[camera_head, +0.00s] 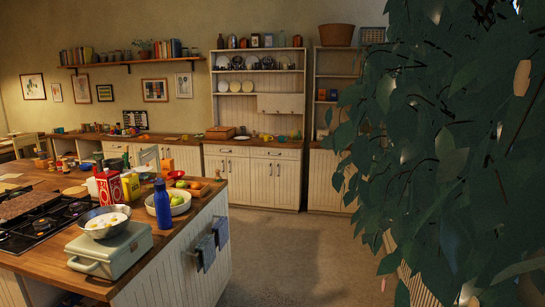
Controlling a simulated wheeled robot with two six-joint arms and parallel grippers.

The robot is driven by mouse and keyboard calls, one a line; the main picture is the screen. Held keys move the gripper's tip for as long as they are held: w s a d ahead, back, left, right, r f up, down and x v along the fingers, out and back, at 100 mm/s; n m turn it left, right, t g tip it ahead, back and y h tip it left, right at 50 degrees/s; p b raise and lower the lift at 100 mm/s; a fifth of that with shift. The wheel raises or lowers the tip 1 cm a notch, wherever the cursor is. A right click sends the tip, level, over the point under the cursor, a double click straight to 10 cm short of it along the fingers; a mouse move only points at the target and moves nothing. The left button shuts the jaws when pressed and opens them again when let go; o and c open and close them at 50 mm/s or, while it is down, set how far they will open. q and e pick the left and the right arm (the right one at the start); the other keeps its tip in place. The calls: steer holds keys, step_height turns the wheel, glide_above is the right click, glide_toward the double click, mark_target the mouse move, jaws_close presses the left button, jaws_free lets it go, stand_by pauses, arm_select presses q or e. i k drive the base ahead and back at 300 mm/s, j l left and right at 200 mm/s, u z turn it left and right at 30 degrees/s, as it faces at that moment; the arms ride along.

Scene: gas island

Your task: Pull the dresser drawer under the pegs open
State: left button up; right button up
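A white dresser (253,179) stands against the back wall, with open shelves of plates above its wooden top. Two drawers sit side by side under the top, a left drawer (226,151) and a right drawer (275,153); both look shut. Small coloured items (268,138) lie on the top above the right drawer; they are too small to tell whether they are pegs. Neither of my grippers shows in this view.
A kitchen island (188,225) with a hob, a pan (104,222), a green case (110,250) and a blue bottle (162,204) fills the left. A large leafy plant (455,140) blocks the right. Bare floor (285,245) lies between them, reaching the dresser.

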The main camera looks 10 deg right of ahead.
mark_target(278, 152)
steer(key=z, duration=0.45)
steer(key=i, duration=6.8)
steer(key=i+z, duration=0.2)
steer(key=i, duration=0.35)
